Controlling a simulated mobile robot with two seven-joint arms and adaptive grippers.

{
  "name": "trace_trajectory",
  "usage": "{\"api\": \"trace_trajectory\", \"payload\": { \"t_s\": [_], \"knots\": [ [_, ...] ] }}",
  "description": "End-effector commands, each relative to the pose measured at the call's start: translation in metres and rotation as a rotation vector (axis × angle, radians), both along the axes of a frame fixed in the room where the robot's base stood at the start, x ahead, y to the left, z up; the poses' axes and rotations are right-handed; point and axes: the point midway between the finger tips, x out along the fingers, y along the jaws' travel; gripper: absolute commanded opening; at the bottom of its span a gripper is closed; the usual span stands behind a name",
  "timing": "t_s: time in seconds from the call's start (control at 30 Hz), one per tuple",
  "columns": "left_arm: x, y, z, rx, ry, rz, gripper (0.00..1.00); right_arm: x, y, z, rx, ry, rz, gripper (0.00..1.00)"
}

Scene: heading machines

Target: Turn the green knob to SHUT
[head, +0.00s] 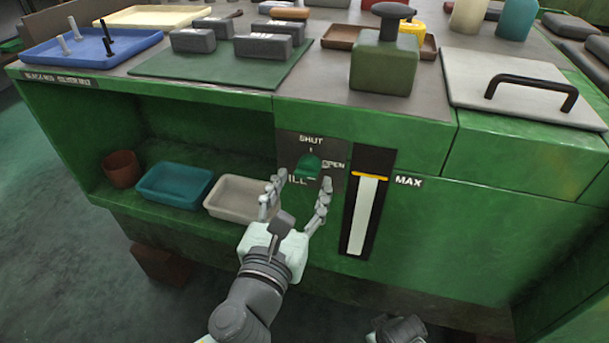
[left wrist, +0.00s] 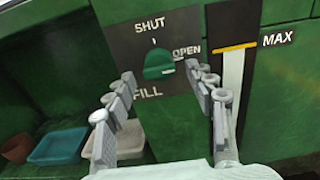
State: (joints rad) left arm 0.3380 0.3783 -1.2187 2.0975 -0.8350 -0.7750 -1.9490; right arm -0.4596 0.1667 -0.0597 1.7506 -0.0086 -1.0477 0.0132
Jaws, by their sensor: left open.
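The green knob (head: 308,166) sits on a dark plate (head: 286,148) on the green machine's front, with SHUT above it, OPEN at its right and FILL at its lower left. It also shows in the left wrist view (left wrist: 159,66); which label it points at I cannot tell for sure. My left gripper (head: 302,180) is open in front of the plate, its fingers spread to the left and right of the knob, with nothing between them. In the left wrist view (left wrist: 164,77) the fingertips look apart from the knob. Part of my right arm shows at the bottom edge; its fingers are hidden.
A level gauge (head: 366,205) marked MAX is just right of the knob. An open shelf at left holds a brown cup (head: 121,169), a teal tray (head: 174,186) and a beige tray (head: 238,193). A green block with a dark knob (head: 384,65) stands on top.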

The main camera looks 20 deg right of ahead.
Motion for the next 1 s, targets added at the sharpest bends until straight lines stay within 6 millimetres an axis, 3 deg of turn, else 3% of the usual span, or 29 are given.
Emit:
{"api": "trace_trajectory", "payload": {
  "t_s": [0.2, 0.5, 0.9, 1.0],
  "knots": [
    [0.017, -0.012, 0.000, -0.001, 0.002, 0.001, 0.55, -0.002, 0.000, -0.004, -0.001, 0.004, 0.001, 0.00],
    [0.019, -0.013, 0.000, -0.001, 0.003, 0.001, 0.54, -0.004, -0.001, -0.007, -0.003, 0.009, 0.002, 0.00],
    [0.019, -0.012, -0.001, -0.001, 0.003, 0.001, 0.05, -0.001, 0.000, -0.004, -0.002, 0.002, 0.003, 0.00],
    [0.019, -0.013, -0.001, -0.004, 0.005, 0.001, 0.05, -0.001, 0.000, -0.004, -0.002, 0.002, 0.003, 0.00]
  ]
}}
